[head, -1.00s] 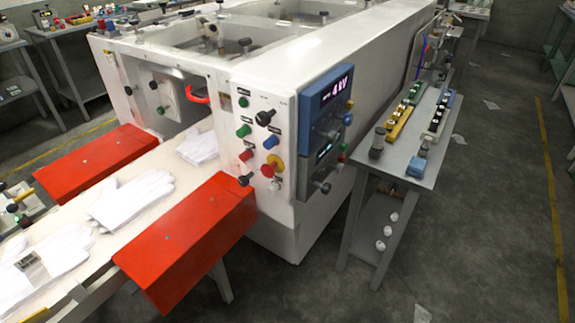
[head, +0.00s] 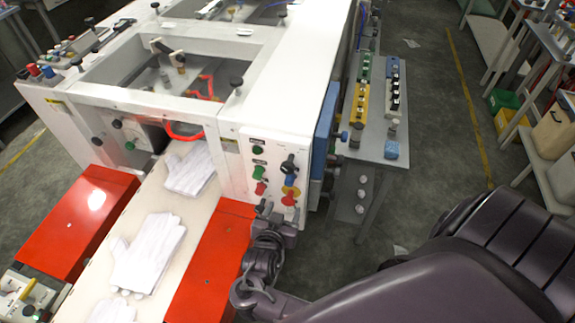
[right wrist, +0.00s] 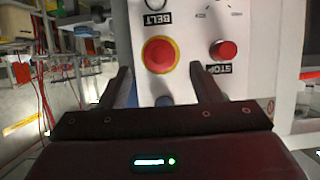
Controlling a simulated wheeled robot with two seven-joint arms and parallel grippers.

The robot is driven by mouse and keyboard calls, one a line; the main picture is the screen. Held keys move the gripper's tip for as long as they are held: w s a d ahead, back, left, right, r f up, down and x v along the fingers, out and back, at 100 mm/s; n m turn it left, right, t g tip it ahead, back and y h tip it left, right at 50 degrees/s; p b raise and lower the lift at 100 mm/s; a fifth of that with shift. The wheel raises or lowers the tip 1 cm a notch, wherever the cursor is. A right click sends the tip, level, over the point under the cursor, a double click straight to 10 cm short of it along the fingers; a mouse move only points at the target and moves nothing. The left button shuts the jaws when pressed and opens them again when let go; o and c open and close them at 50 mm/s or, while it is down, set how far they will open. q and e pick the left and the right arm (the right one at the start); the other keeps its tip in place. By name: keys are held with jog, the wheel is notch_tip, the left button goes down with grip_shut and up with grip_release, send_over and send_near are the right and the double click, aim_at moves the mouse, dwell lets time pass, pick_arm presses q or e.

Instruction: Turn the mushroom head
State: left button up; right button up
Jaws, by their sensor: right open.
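The red mushroom head (head: 288,201) with its yellow collar sits low on the white control panel, just above my right gripper (head: 277,212) in the head view. In the right wrist view the red mushroom head (right wrist: 160,54) and its yellow ring face me, under an upside-down BELT label. My right gripper (right wrist: 163,82) is open and empty. Its two fingers point at the panel, to the left and right of the mushroom head. I cannot tell how far the fingertips are from the panel. My left gripper is not in view.
A smaller red button (right wrist: 223,50) with a STOP label is close to the right finger. A black knob (head: 290,164), a blue button (head: 292,181) and green buttons share the panel. A red cover (head: 212,265) and a glove belt (head: 120,225) lie left. A grey side table (head: 368,147) stands right.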

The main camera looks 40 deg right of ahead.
aim_at(287, 203)
jog(key=x, duration=0.4)
jog(key=shift+w+d+p, duration=0.1)
jog(key=shift+d+p, duration=0.2)
jog(key=shift+p, duration=0.1)
jog(key=shift+w+d+f, duration=0.25)
jog(key=shift+w, duration=0.15)
jog(key=shift+d, duration=0.1)
jog(key=c, duration=1)
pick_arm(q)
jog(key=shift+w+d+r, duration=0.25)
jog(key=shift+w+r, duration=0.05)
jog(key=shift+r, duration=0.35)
pick_arm(e)
jog(key=shift+f, duration=0.1)
